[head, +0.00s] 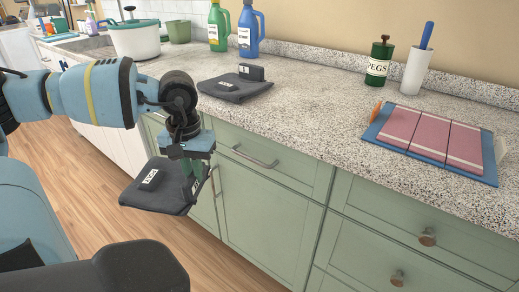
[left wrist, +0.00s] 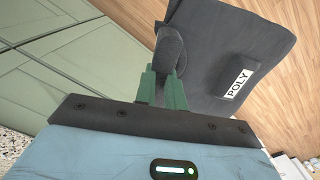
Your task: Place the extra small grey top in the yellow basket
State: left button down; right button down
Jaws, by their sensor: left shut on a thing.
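A folded dark grey top (head: 160,193) with a small black-and-white label hangs in front of the green cabinets, held in my left gripper (head: 190,166). In the left wrist view the green fingers (left wrist: 162,88) are closed on an edge of this top (left wrist: 222,45), and its label reads POLY. A second folded dark grey top (head: 232,90) lies on the counter with a small black tag standing on it; I cannot read its size. No yellow basket shows in either view. My right gripper is not in view.
The speckled counter (head: 300,110) has free room in its middle. A blue board with red panels (head: 432,135), a PEGS jar (head: 379,65) and a white holder (head: 415,72) stand at right. A pot (head: 135,40) and green (head: 218,28) and blue (head: 250,32) bottles stand at the back left.

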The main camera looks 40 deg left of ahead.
pick_arm(q)
jog(key=f, duration=0.1)
jog(key=s+d+f, duration=0.1)
jog(key=shift+f, duration=0.3)
jog(key=w+d+m, duration=0.3)
jog(key=d, duration=0.9)
jog(key=w+d+m, duration=0.3)
jog(key=d+m, duration=0.1)
jog(key=d, duration=0.9)
jog(key=shift+w, duration=0.3)
